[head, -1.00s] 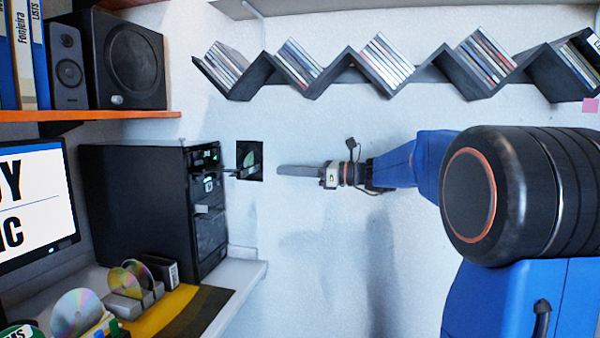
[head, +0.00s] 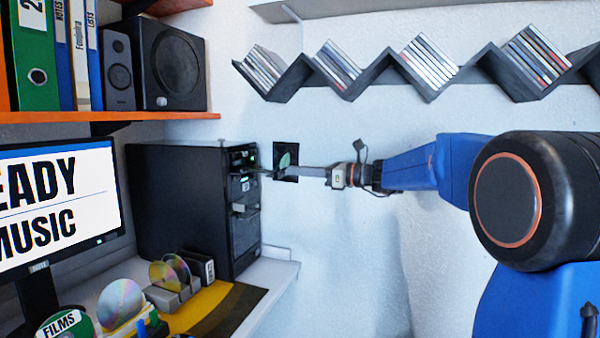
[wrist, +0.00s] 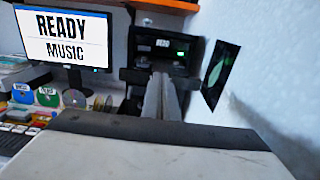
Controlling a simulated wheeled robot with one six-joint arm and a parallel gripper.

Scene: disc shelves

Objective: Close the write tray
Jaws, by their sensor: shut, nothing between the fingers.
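The black computer tower (head: 190,205) stands on the desk with its drive front facing right in the head view. A thin tray (head: 268,173) sticks out from its upper front, and a short grey piece (head: 241,208) juts out lower down. I cannot read which is the write tray. My gripper (head: 287,171) is shut and empty, level with the upper tray and close to its outer end; I cannot tell whether they touch. In the wrist view my shut fingers (wrist: 161,88) point at the tower front (wrist: 165,55) and hide part of a dark tray (wrist: 134,76).
A dark wall panel with a green shape (head: 286,158) is just behind my fingertips. A monitor (head: 60,205) reads "READY MUSIC". Discs in a holder (head: 170,275) stand on the desk. A zigzag disc shelf (head: 375,75) hangs above my arm. The wall below my arm is clear.

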